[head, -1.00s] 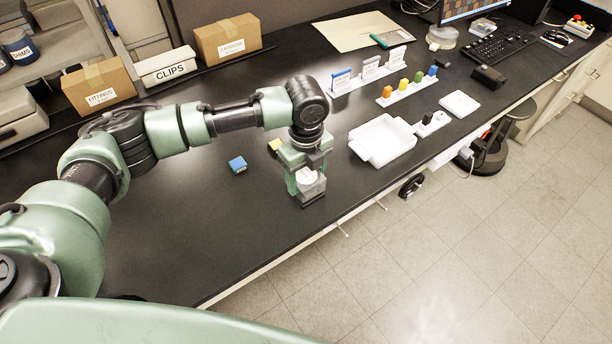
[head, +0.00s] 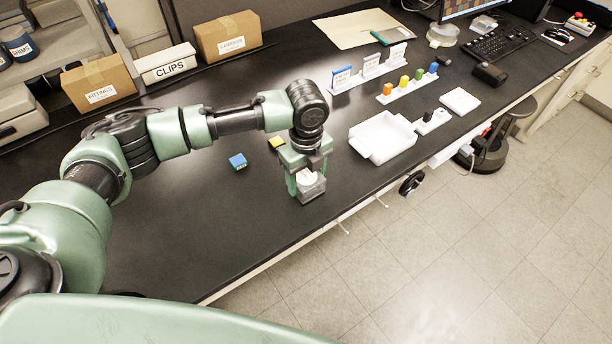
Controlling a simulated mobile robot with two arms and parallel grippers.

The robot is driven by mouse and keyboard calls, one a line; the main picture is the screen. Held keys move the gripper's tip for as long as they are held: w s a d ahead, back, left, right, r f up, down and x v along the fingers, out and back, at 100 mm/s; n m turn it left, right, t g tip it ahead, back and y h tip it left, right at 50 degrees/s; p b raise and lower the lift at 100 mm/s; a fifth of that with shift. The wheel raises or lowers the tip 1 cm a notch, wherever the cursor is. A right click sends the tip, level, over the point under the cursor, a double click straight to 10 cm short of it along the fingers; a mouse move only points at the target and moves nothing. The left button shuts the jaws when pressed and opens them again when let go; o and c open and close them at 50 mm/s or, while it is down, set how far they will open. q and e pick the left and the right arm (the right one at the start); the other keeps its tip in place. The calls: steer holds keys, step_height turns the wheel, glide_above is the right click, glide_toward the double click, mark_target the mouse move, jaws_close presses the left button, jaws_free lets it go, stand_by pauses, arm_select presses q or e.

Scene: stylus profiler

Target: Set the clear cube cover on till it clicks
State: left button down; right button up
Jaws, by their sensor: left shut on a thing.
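My left gripper (head: 308,182) points down over the front part of the black bench, left of the white tray. It is shut on the clear cube cover (head: 311,190), which shows as a small greyish see-through box with a pale, white rounded thing showing in it. The fingers hide part of the cover. I cannot tell from this view whether its lower edge is seated on anything or just above it. My right gripper is not in view.
A blue block (head: 238,161) and a yellow block (head: 277,143) lie left of and behind the gripper. An open white tray (head: 398,146) is at its right. Coloured pegs (head: 404,82) and label cards (head: 371,65) stand farther back. The bench's front edge is close.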

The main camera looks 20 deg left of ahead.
mark_target(306, 176)
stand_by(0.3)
arm_select(q)
steer(key=shift+c, duration=1.5)
jaws_free()
steer(key=shift+c, duration=0.4)
step_height(306, 176, up, 7)
steer(key=p, duration=0.8)
